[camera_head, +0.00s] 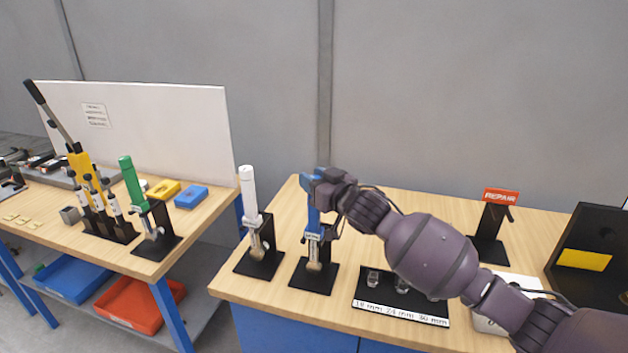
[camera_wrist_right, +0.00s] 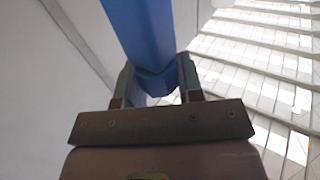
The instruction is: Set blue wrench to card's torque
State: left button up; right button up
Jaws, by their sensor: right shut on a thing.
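The blue wrench (camera_head: 313,222) stands upright in its black stand (camera_head: 314,277) on the near wooden bench. My right gripper (camera_head: 318,186) is shut on the upper part of the blue wrench. In the right wrist view the two fingers (camera_wrist_right: 160,84) close around the blue handle (camera_wrist_right: 143,35). A small sheet with printed lines (camera_head: 95,116) hangs on the white board; its text is too small to read, and I cannot tell if it is the card. The wrench's scale cannot be read. My left gripper is not in view.
A white wrench (camera_head: 249,210) stands close left of the blue one, and a green wrench (camera_head: 133,187) on the left bench. A REPAIR stand (camera_head: 493,222) is behind my arm.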

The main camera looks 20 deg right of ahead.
jog(key=m+h+b, duration=0.1)
jog(key=m+h, duration=0.1)
jog(key=h, duration=0.1)
jog(key=m+t+h, duration=0.1)
jog(key=m+h, duration=0.1)
jog(key=h, duration=0.1)
jog(key=shift+a+f+h+b, duration=0.1)
jog(key=shift+h+b, duration=0.3)
jog(key=shift+m+h+b, duration=0.75)
jog(key=shift+m+h, duration=0.35)
jog(key=shift+h, duration=0.3)
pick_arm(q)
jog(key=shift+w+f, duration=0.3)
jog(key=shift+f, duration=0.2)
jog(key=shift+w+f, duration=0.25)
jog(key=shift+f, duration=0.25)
pick_arm(e)
jog(key=shift+h, duration=0.3)
pick_arm(q)
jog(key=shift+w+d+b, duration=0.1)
jog(key=shift+b, duration=0.2)
pick_arm(e)
jog(key=shift+m+h, duration=0.3)
jog(key=shift+m, duration=0.1)
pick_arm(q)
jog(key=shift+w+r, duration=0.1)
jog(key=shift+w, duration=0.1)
